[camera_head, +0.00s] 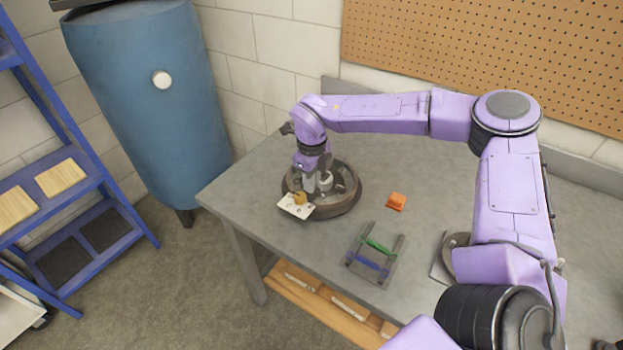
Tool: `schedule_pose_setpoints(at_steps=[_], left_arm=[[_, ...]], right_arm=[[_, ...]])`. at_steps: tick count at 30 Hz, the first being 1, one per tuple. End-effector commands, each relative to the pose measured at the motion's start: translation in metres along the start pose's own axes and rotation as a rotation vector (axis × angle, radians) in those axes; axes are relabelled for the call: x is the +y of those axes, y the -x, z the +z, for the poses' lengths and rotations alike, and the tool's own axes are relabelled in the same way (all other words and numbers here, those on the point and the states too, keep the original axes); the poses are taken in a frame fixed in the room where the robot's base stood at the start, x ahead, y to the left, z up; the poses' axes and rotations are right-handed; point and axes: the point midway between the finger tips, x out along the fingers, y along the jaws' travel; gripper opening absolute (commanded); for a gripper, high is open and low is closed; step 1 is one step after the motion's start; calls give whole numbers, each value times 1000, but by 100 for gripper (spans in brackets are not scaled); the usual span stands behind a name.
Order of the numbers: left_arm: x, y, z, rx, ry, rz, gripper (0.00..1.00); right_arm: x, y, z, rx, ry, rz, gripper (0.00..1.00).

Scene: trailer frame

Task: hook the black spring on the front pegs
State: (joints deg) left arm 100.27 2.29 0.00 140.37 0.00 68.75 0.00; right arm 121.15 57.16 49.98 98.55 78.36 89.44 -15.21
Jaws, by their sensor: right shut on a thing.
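The trailer frame (397,262) is a small grey frame on the workbench, right of the round tray. A green spring (379,247) and a blue spring (371,264) span it between its side rails. My right gripper (318,187) points down into the dark round tray (345,205). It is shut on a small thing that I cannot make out. I cannot pick out the black spring; the gripper and the tray's contents hide much there. The frame's pegs are too small to tell apart. My left gripper is not in view.
The grey workbench (240,192) is clear at left. A blue tank (140,100) and blue shelf (85,190) stand left.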

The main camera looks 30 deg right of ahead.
Motion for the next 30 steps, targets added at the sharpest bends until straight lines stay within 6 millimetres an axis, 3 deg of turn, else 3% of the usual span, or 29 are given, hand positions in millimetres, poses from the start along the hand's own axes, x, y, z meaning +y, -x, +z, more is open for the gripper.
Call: schedule_pose_setpoints(at_steps=[30], left_arm=[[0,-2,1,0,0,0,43]], right_arm=[[0,-8,0,1,0,0,0]])
